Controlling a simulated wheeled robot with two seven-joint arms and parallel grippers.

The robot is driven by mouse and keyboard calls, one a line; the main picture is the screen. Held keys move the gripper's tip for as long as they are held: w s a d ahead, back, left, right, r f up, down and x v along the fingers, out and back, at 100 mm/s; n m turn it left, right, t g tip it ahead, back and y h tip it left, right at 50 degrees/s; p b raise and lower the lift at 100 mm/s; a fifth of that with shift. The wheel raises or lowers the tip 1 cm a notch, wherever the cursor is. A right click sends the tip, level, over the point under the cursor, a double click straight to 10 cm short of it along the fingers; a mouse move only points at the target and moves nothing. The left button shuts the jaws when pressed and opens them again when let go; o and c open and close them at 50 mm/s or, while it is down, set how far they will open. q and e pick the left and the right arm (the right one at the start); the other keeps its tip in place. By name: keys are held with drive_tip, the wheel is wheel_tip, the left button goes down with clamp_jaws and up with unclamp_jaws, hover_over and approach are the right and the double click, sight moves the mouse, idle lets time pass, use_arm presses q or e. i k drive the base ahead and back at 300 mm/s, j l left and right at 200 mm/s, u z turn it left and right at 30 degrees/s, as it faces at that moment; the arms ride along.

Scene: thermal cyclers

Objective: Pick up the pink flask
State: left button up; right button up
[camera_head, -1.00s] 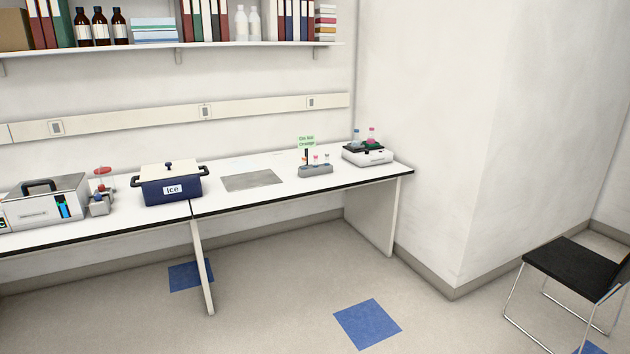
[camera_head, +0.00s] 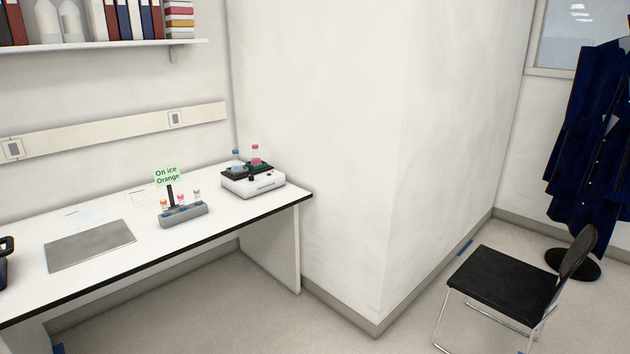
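The pink flask (camera_head: 256,155) stands upright on the black top of a white shaker (camera_head: 254,185) at the right end of the bench. Neither of my grippers is in view, and nothing is touching the pink flask.
The white bench (camera_head: 110,255) ends just right of the shaker. A grey tube rack (camera_head: 184,214) with a green sign (camera_head: 167,176) stands left of it, near a grey plate (camera_head: 90,246). A wall corner juts out on the right. A black chair (camera_head: 502,281) stands on the floor.

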sight(255, 160)
drive_tip(key=i+u, duration=0.15)
drive_tip(key=i, duration=0.3)
drive_tip(key=i+l+u, duration=0.15)
drive_tip(key=i, duration=0.3)
drive_tip(key=i+l+u, duration=0.15)
drive_tip(key=i, duration=0.35)
